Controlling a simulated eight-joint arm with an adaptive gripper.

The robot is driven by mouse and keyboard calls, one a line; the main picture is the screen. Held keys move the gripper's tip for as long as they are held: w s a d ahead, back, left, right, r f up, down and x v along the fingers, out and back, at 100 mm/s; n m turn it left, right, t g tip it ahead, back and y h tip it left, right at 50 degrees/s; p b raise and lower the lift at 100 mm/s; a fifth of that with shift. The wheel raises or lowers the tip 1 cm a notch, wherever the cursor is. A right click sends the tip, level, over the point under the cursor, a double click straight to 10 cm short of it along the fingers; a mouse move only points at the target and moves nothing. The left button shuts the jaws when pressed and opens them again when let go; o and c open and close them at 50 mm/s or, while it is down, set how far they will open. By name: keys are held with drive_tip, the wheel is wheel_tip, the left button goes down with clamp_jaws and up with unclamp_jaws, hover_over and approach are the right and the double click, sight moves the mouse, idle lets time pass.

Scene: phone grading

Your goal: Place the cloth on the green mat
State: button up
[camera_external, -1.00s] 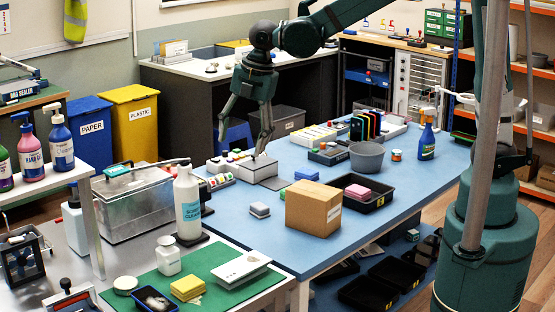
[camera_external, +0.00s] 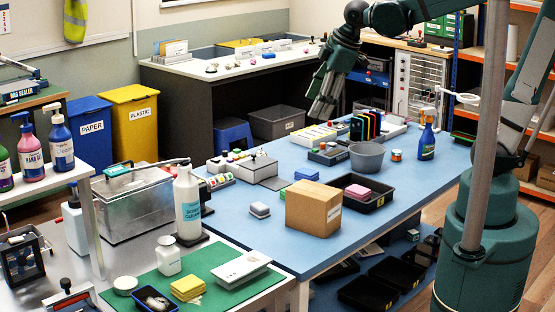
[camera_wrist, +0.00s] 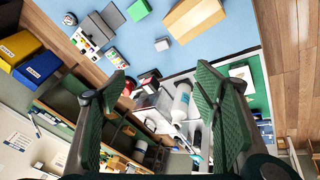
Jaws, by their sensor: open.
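The green mat (camera_external: 215,257) lies on the near metal bench in the external view, and part of it shows at the right of the wrist view (camera_wrist: 243,77). A folded yellow stack that looks like cloth (camera_external: 188,287) lies on the mat. I cannot tell whether it is the cloth meant. My gripper (camera_external: 322,108) is high over the far side of the blue table, well away from the mat. In the wrist view its two fingers are wide apart with nothing between them (camera_wrist: 160,78).
A cardboard box (camera_external: 313,208) and a black tray (camera_external: 368,200) are on the blue table.

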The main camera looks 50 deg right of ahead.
drive_tip(key=s+d+f+m+t, duration=0.1)
drive_tip(key=s+d+m, duration=0.4)
drive_tip(key=d, duration=0.3)
drive_tip(key=s+d+m+t+h, duration=0.1)
drive_tip(key=s+d+m, duration=0.5)
drive_tip(key=d, duration=0.1)
drive_tip(key=shift+d+f+t, duration=0.3)
drive_tip(key=shift+d+f, duration=0.05)
drive_tip(key=shift+d, duration=0.05)
